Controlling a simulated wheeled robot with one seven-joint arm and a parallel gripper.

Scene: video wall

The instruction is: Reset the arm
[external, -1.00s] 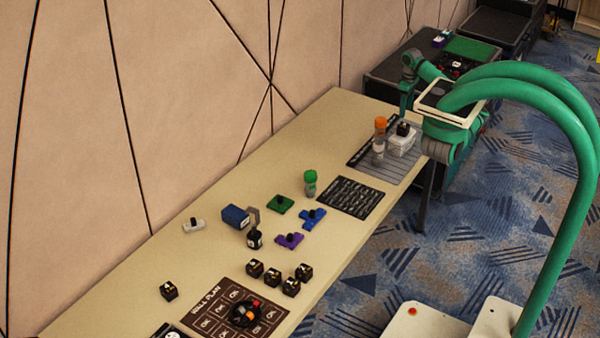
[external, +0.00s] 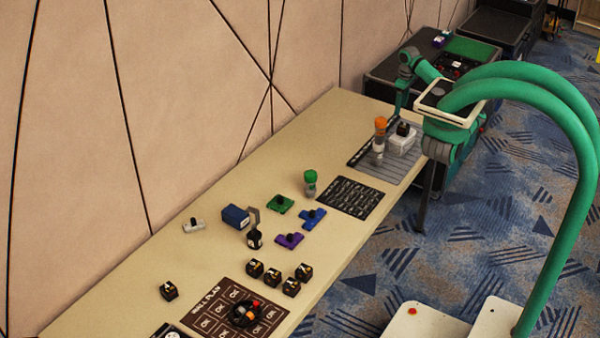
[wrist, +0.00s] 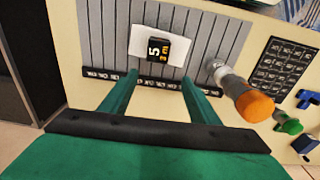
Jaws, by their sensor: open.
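My gripper (wrist: 160,78) shows in the wrist view as two green fingers, apart, with nothing between them. Beyond the fingertips, a white block (wrist: 192,47) with a black cube marked 5 (wrist: 157,49) on it rests on a grey striped mat (wrist: 112,28). The cube is not held. In the external view my arm (external: 425,70) bends down at the table's far end, beyond the white block (external: 401,143). The fingertips are too small to make out there.
An orange-topped bottle (external: 379,135) stands beside the white block, close to my right finger's side in the wrist view (wrist: 250,105). A green-topped bottle (external: 310,184), coloured pieces and several black cubes lie nearer on the table (external: 130,285). A dark case (external: 385,78) stands behind.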

